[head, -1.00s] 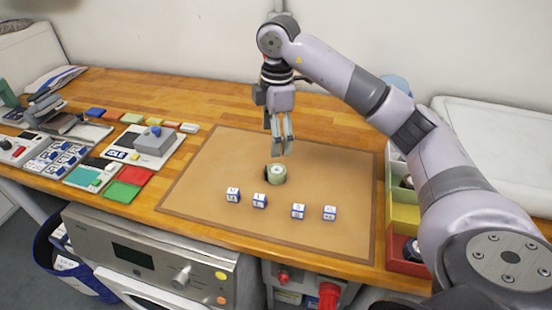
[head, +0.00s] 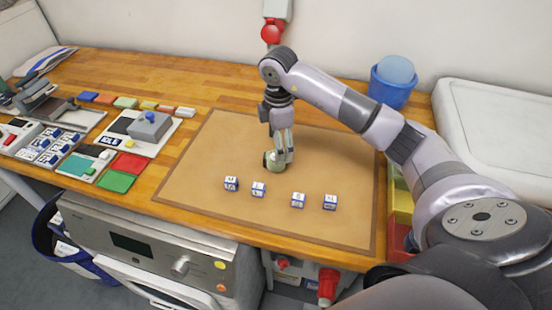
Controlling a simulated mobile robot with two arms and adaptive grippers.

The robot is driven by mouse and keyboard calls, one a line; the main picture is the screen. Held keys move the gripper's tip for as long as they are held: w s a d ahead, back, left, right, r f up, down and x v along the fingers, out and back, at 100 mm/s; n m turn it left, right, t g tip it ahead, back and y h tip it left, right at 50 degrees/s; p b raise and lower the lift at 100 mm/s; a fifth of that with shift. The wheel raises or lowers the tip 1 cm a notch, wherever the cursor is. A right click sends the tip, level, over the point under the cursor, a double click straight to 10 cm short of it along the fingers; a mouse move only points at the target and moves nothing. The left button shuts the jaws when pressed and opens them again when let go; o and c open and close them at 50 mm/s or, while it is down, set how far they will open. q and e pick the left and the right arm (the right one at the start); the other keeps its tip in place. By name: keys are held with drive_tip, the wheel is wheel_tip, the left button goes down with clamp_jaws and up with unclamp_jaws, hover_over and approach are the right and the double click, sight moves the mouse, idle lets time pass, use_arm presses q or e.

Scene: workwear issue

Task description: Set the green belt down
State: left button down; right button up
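The green belt (head: 268,161), a small rolled coil with a dark part on its left side, rests on the brown mat (head: 210,160) behind the row of small cubes. My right gripper (head: 284,157) points down at the belt, its fingers reaching to the coil's height and overlapping its right side in the picture. The fingers partly hide the belt, and I cannot tell whether they are closed on it. My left gripper is out of view.
Several white-and-blue lettered cubes (head: 258,189) stand in a row in front of the belt. A blue bucket (head: 391,91) stands behind my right arm. Green and red pads (head: 117,181) and a grey device (head: 149,127) lie left of the mat. The mat's left part is clear.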

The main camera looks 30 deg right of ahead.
drive_tip(key=shift+f, duration=0.25)
drive_tip(key=shift+a+f+p, duration=0.15)
drive_tip(key=shift+f+p, duration=0.25)
wheel_tip(320, 180, down, 4)
drive_tip(key=shift+w+r+p, duration=0.15)
drive_tip(key=shift+r+p, duration=0.05)
drive_tip(key=shift+p, duration=0.45)
drive_tip(key=shift+f, duration=0.35)
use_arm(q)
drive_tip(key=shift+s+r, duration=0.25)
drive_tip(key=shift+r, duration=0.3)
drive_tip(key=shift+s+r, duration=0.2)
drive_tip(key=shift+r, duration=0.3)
use_arm(e)
drive_tip(key=shift+c, duration=0.3)
drive_tip(key=shift+c, duration=0.6)
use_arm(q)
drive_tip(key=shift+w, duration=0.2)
use_arm(e)
drive_tip(key=c, duration=1.3)
drive_tip(key=shift+o, duration=0.2)
drive_tip(key=shift+r, duration=0.15)
